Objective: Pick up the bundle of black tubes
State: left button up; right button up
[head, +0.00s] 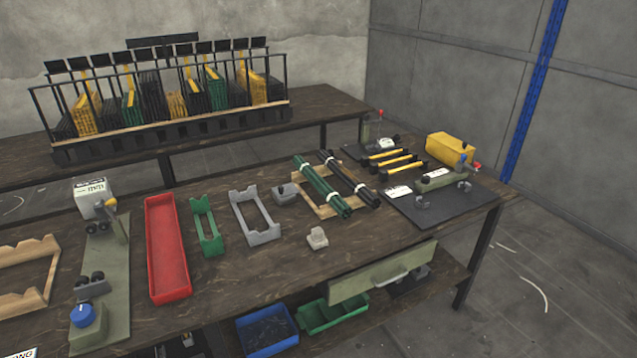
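The bundle of black tubes (349,178) lies on the right half of the near workbench. It is bound with pale bands and rests slanted across a light wooden cradle (303,207). A bundle of dark green tubes (322,188) lies just left of it on the same cradle, nearly parallel. The near ends of the two bundles are close together. Neither of my grippers shows in the head view, and nothing is holding the black tubes.
Grey holders (254,217), a green holder (206,226) and a red tray (167,250) stand to the left.

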aim_at(352, 180)
jog(key=u, duration=0.25)
jog(key=i+l+u, duration=0.15)
jog(key=u, duration=0.15)
jog(key=l+u, duration=0.35)
jog(key=i+l+u, duration=0.1)
jog(key=l+u, duration=0.2)
